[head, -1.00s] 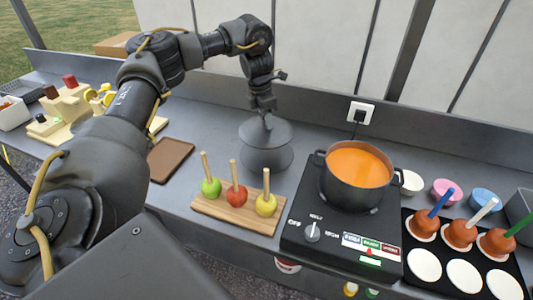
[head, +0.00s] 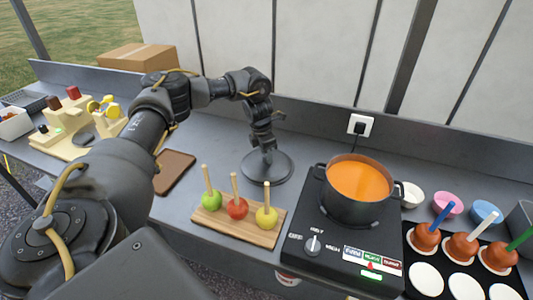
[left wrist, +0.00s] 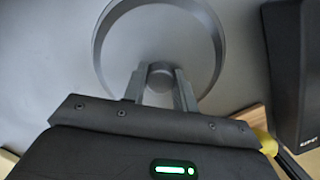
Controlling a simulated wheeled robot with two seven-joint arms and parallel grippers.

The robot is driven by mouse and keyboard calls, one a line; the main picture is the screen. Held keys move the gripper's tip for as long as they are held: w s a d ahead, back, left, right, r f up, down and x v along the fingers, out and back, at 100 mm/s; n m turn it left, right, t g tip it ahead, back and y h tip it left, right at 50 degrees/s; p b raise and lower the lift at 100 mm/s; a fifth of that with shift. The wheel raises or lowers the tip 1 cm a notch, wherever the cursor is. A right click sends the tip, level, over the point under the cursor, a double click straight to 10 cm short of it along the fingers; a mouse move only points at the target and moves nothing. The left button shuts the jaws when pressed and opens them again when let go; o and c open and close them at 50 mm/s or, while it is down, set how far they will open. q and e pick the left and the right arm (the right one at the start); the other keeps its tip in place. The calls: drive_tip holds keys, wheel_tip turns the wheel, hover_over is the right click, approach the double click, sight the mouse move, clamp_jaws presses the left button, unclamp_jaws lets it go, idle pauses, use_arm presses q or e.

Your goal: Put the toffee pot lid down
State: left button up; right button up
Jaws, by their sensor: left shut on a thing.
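The dark grey round toffee pot lid (head: 255,173) is level on or just above the counter, left of the hob and behind the apples. My left gripper (head: 268,149) points down at its middle. In the left wrist view the gripper (left wrist: 162,82) is shut on the lid's small round knob, with the lid's rim (left wrist: 98,45) spread beyond the fingers. The black toffee pot (head: 350,208) stands uncovered on the hob (head: 310,262), full of orange toffee (head: 360,180). My right gripper is not in view.
A wooden board (head: 215,226) with three apples on sticks is in front of the lid. A brown mat (head: 173,171) lies to the left. Toffee apples and coloured cups are at the right. A wall socket (head: 360,124) is behind. Clear grey counter (head: 318,150) lies around the lid.

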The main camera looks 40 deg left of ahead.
sight(262, 162)
use_arm(q)
drive_tip(key=o, duration=1.1)
drive_tip(key=shift+f, duration=0.15)
drive_tip(key=r, duration=0.4)
drive_tip(key=s+r, duration=0.1)
drive_tip(key=r, duration=0.7)
drive_tip(key=shift+s+a+r, duration=0.15)
drive_tip(key=shift+s+a, duration=0.15)
drive_tip(key=shift+a, duration=0.05)
